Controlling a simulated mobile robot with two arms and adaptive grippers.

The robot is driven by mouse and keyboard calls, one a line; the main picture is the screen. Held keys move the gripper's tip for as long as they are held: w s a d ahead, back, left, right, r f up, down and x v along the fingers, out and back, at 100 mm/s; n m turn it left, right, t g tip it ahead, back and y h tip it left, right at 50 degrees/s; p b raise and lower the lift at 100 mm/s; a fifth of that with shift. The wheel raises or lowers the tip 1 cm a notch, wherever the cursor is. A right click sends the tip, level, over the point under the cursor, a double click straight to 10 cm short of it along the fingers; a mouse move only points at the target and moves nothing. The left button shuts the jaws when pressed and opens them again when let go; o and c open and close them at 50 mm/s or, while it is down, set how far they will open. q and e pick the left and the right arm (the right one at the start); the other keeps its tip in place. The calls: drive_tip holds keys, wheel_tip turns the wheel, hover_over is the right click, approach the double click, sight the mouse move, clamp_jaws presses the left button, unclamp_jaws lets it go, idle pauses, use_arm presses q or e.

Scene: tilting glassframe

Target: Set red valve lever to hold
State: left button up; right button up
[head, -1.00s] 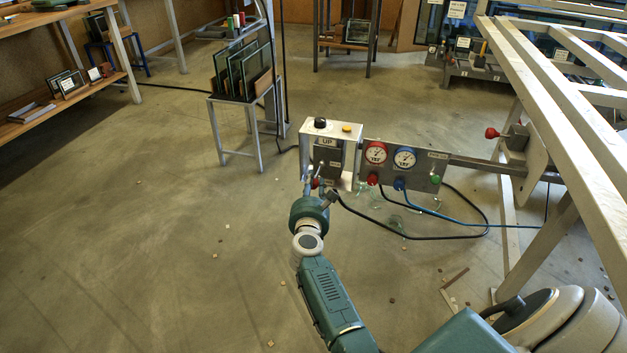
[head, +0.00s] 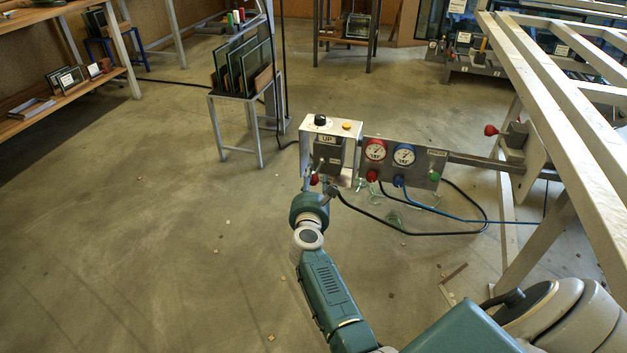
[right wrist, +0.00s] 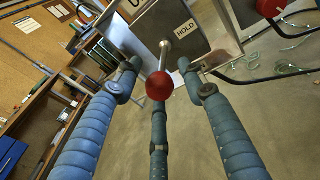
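The red valve lever shows in the right wrist view as a metal rod ending in a round red knob (right wrist: 160,86). Its rod rises toward the panel just left of the HOLD label (right wrist: 186,29). In the head view the knob (head: 314,180) is small, at the lower front of the grey control box (head: 344,156) marked UP. My right gripper (right wrist: 160,82) is open, with blue fingers spread to both sides of the knob and one finger below it. Gaps show beside the knob; contact with the lower finger is unclear. My left gripper is out of view.
Beside the box, a panel carries a red gauge (head: 375,150), a blue gauge (head: 403,155) and a green knob (head: 435,176). Black and blue hoses (head: 450,217) loop below it. A metal frame (head: 560,90) stands at right. Open floor lies at left.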

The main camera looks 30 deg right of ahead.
wheel_tip(320, 180, up, 10)
idle(0.8)
idle(0.4)
